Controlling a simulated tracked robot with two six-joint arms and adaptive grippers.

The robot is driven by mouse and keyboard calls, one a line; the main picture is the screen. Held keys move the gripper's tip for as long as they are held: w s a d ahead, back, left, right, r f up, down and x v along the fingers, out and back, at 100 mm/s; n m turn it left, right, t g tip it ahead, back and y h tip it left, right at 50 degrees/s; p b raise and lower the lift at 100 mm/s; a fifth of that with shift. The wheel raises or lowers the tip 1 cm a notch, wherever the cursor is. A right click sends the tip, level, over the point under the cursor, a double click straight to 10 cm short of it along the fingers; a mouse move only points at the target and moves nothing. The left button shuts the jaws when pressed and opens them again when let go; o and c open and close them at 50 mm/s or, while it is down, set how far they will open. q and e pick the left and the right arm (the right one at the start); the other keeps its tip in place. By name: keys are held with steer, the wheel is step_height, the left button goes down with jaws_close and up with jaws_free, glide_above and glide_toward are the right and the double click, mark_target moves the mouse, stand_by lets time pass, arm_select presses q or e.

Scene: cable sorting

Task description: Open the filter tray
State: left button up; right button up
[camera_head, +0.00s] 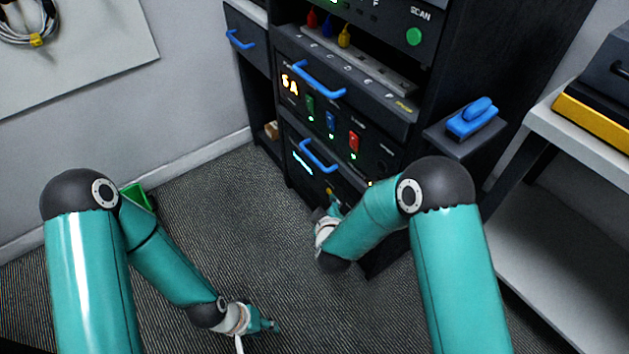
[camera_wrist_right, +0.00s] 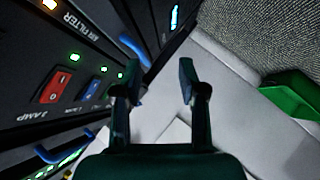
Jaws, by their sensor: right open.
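The rack's lowest visible drawer, which I take to be the filter tray (camera_head: 300,165), has a blue bar handle (camera_head: 319,157) and looks flush with the rack. In the right wrist view an "AIR FILTER" label (camera_wrist_right: 75,32) shows at the upper left, with a blue handle (camera_wrist_right: 132,48) just beyond my left-hand finger. My right gripper (camera_head: 334,207) is below the tray's handle, close to the rack front. In the wrist view its fingers (camera_wrist_right: 157,80) are apart with nothing between them. My left gripper (camera_head: 268,325) is low over the carpet, away from the rack; its jaws are too small to read.
Above are a switch panel (camera_head: 330,120) and a drawer with a blue handle (camera_head: 320,80). A side shelf (camera_head: 455,138) holds a blue object (camera_head: 472,118). A white bench (camera_head: 570,200) stands at the right. A green bin (camera_head: 138,195) is on the left. Carpet before the rack is clear.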

mark_target(314, 158)
steer(key=w+a+f+n+t+h+b, duration=0.1)
steer(key=w+a+n+t+h+b, duration=0.1)
steer(key=w+a+n+t+b, duration=0.35)
arm_select(q)
step_height(314, 158, down, 16)
steer(key=b, duration=0.8)
steer(key=shift+f, duration=0.2)
arm_select(e)
steer(key=shift+m+g, duration=0.45)
steer(key=shift+g, duration=0.1)
steer(key=shift+w+d+f, duration=0.3)
steer(key=shift+w+f, duration=0.05)
steer(key=shift+w, duration=2.15)
steer(key=shift+w+d+f, duration=0.3)
steer(key=shift+w+d, duration=0.05)
steer(key=shift+w, duration=2.15)
steer(key=shift+w+d+f, duration=0.3)
steer(key=shift+w+f, duration=0.05)
steer(key=shift+w, duration=2.15)
jaws_close()
